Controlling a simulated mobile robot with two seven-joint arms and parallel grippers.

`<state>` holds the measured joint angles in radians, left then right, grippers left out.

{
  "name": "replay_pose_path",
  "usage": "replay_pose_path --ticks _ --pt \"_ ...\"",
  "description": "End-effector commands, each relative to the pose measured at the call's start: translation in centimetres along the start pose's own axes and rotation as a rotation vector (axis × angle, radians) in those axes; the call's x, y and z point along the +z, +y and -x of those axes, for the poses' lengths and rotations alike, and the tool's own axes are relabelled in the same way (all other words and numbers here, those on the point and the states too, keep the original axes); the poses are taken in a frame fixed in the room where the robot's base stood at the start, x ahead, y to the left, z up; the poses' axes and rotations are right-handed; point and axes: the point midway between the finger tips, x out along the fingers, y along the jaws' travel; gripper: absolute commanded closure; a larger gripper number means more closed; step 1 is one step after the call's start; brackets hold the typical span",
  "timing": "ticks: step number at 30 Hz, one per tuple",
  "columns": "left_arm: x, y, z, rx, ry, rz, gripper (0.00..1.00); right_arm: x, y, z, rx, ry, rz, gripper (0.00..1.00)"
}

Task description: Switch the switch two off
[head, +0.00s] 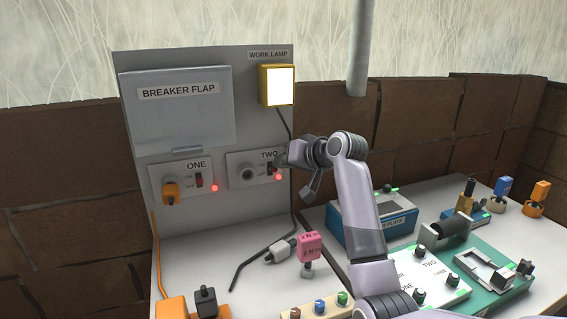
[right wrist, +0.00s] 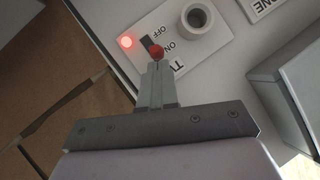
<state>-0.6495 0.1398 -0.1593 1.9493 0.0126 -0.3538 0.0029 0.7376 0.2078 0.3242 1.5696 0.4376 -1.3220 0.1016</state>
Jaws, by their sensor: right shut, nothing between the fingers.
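The panel marked TWO (head: 246,156) is on the grey upright board, with an empty round socket and a small switch. Switch two (head: 270,167) is partly hidden by my gripper in the head view. In the right wrist view the panel appears upside down, and the red tip of the switch (right wrist: 156,51) shows by the ON and OFF labels. A red light (head: 278,177) beside it glows. My right gripper (head: 281,160) is shut and empty, its fingertips right at the switch; I cannot tell whether they touch it. My left gripper is not in view.
Panel ONE (head: 183,201), with an orange plug in it, is left of panel TWO. The breaker flap (head: 180,115) is above. The work lamp (head: 277,86) is lit.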

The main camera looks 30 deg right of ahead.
Motion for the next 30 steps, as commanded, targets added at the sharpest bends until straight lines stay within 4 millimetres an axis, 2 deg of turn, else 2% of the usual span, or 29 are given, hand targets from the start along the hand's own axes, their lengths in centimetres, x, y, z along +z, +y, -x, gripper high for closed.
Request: replay_pose_path --ticks 18,30 --pt "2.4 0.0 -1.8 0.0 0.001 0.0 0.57 1.4 0.5 -0.1 -0.06 0.161 0.062 1.0" --pt "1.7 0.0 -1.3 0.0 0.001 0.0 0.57 2.3 0.9 -0.1 -0.06 0.16 0.062 1.0"
